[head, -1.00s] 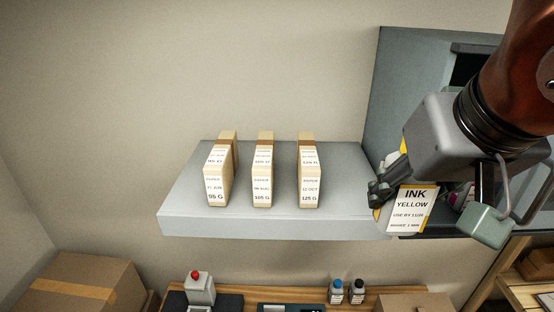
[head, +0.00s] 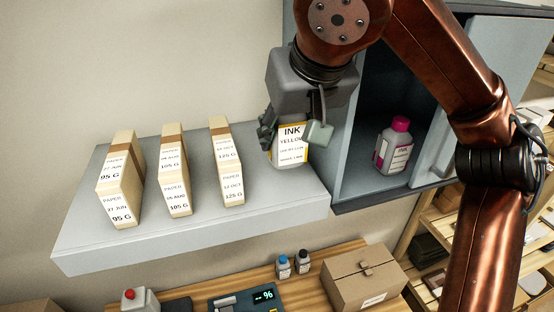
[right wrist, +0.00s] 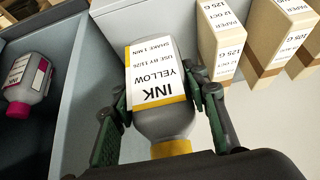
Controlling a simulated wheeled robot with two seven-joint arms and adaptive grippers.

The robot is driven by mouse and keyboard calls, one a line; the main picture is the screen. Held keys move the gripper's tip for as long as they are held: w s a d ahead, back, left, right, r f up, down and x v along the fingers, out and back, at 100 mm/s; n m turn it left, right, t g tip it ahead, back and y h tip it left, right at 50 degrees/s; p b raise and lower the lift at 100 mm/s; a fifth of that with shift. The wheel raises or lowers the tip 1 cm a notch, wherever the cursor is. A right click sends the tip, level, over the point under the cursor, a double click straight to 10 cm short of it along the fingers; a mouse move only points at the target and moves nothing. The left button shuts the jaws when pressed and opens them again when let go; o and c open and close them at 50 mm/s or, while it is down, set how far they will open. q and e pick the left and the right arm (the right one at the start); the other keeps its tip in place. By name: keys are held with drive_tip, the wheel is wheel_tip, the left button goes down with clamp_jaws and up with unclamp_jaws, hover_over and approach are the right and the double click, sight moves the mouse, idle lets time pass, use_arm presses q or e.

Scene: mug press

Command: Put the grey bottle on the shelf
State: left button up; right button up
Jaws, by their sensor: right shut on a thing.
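The grey bottle (head: 291,152) has a white label reading INK YELLOW with yellow edging. My right gripper (head: 293,132) is shut on it and holds it upright at the right end of the grey shelf (head: 190,231). In the right wrist view the bottle (right wrist: 162,85) sits between the two fingers, its yellow cap (right wrist: 171,148) towards the palm. I cannot tell whether its base touches the shelf. My left gripper is not in view.
Several paper packs stand on the shelf, the nearest one (head: 228,165) left of the bottle. An open cabinet (head: 352,190) adjoins the shelf's right end and holds a grey bottle with a magenta cap (head: 394,147). A carton (head: 362,282) and small bottles stand below.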

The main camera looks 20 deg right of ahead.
sight(283, 144)
drive_tip(key=x, duration=0.4)
drive_tip(key=shift+w+d+f, duration=0.1)
drive_tip(key=shift+w+f, duration=0.05)
drive_tip(key=shift+w, duration=0.15)
drive_tip(key=shift+w+f, duration=0.25)
drive_tip(key=shift+f, duration=0.05)
drive_tip(key=shift+w+f+p, duration=0.2)
drive_tip(key=shift+w+p, duration=0.05)
drive_tip(key=shift+p, duration=0.05)
drive_tip(key=f, duration=0.3)
drive_tip(key=shift+w, duration=0.4)
drive_tip(key=shift+f, duration=0.5)
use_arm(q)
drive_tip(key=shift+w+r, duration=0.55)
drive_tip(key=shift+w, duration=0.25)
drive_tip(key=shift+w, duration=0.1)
use_arm(e)
drive_tip(key=shift+f, duration=0.15)
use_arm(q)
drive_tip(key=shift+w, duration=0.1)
use_arm(e)
drive_tip(key=o, duration=1.6)
drive_tip(key=shift+c, duration=0.2)
